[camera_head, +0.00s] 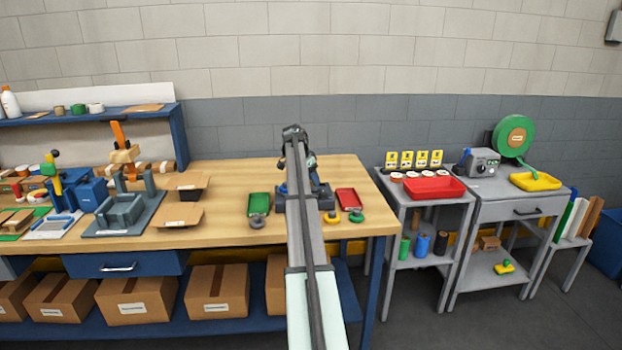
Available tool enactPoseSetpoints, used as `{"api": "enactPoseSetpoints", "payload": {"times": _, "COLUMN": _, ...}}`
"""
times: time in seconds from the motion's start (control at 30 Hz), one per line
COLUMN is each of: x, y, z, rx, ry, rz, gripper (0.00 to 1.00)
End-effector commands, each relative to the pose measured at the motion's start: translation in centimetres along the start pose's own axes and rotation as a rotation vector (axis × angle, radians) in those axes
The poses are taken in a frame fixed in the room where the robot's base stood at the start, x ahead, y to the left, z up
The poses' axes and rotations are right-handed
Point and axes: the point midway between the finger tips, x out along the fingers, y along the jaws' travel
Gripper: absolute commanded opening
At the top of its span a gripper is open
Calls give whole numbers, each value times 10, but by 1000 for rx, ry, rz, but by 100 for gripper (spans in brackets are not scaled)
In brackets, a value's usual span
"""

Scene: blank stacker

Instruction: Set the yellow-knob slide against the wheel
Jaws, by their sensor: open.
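My arm rises through the middle of the view and bends over the bench. My gripper does not show clearly; its end is hidden behind the arm link. A dark grey fixture (328,202) on the bench is mostly covered by my arm. A small yellow knob-like part (331,217) shows at its right front, close to a red tray (348,199) with a green round part (356,215) in front. I cannot tell whether the yellow part belongs to a slide. A large green wheel (515,135) stands at the back of the grey table at right. Contact between slide and wheel cannot be seen.
A green tray (260,202) lies left of my arm. A grey fixture (122,208) and cardboard pieces (181,216) stand further left on the wooden bench (235,175). The grey cart at right holds a red tray (434,188); a yellow tray (535,181) lies below the wheel.

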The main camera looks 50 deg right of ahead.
Motion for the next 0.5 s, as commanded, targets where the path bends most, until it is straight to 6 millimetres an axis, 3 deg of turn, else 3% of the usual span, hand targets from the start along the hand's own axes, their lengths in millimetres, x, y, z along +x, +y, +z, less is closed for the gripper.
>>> {"api": "enactPoseSetpoints", "payload": {"times": 0.2, "x": 0, "y": 0, "z": 0, "rx": 0, "ry": 0, "rz": 0, "gripper": 53}}
{"api": "enactPoseSetpoints", "payload": {"times": 0.5, "x": 0, "y": 0, "z": 0, "rx": 0, "ry": 0, "rz": 0, "gripper": 24}}
